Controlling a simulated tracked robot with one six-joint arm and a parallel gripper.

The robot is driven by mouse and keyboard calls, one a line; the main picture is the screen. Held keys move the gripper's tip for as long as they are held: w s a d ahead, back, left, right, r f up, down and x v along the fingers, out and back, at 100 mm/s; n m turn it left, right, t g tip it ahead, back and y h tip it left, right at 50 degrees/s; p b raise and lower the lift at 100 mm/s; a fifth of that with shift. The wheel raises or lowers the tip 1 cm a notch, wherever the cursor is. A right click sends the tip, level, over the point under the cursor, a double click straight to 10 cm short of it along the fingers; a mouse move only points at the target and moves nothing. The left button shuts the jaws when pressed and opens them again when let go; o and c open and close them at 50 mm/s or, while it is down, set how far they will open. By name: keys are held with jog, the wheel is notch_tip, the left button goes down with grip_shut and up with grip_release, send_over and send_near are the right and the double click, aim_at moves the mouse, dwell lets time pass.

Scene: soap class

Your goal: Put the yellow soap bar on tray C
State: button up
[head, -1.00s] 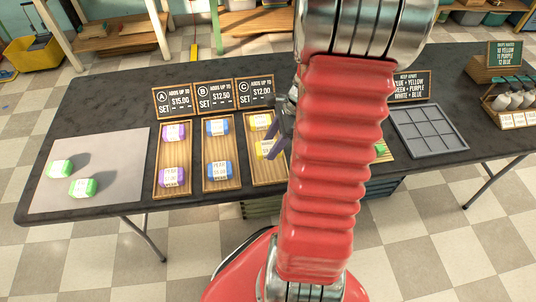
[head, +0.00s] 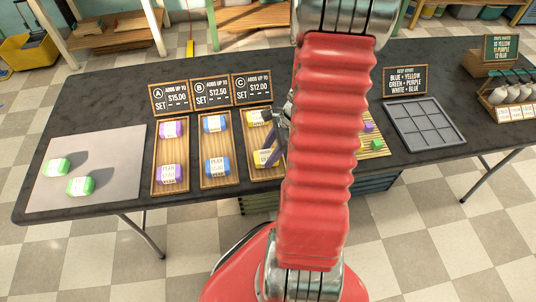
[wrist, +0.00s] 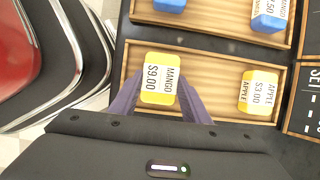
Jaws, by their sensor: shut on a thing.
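A yellow soap bar (wrist: 160,78), labelled MANGO $9.00, is between the purple fingers of my gripper (wrist: 158,92) in the wrist view. My gripper is shut on it. The bar is at the near end of wooden tray C (wrist: 215,68); I cannot tell whether it touches the tray floor. In the head view the held bar (head: 264,158) is partly hidden by my gripper (head: 273,152). Another yellow bar (wrist: 259,92), labelled APPLE $3.00, lies at the tray's far end. The sign for C (head: 253,89) reads $12.00.
Tray B (head: 219,180) with two blue bars stands just left of tray C. Tray A (head: 171,188) holds two purple bars. Two green bars (head: 56,167) lie on a grey mat (head: 115,155). A grey divided tray (head: 425,125) is at right.

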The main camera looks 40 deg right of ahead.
jog(key=shift+f, duration=0.35)
jog(key=o, duration=1.2)
jog(key=shift+r, duration=0.1)
jog(key=v, duration=1.2)
